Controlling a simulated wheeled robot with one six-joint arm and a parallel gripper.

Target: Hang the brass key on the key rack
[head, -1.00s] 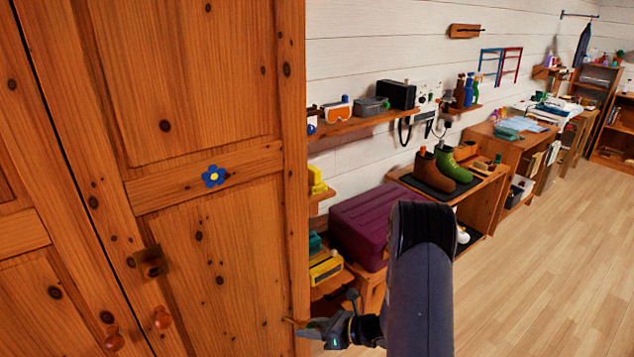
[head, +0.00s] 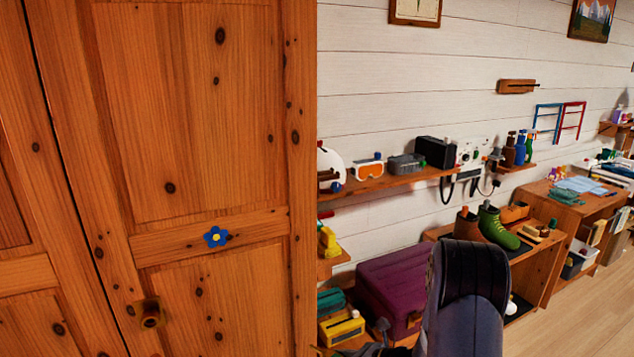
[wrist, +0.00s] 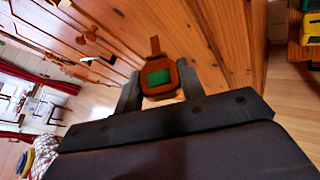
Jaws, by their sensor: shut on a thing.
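My gripper (wrist: 160,82) is shut on a brownish-orange key-like thing, which I take as the brass key (wrist: 155,46). In the wrist view it has a wide angular head with a green patch in its middle and a short narrow stem pointing up, away from the jaws. In the head view my gripper is mostly cut off at the bottom edge, and the key does not show clearly. A small wooden board with a dark peg or bar (head: 516,86) is on the white plank wall at upper right, well away from my gripper. It may be the key rack; I cannot tell surely.
A pine wardrobe (head: 215,140) with a blue flower (head: 215,237) fills the left. A wall shelf (head: 390,182) holds goggles and boxes. Below are a purple chest (head: 395,285) and a bench with boots (head: 495,228). Clear floor (head: 565,300) lies at lower right.

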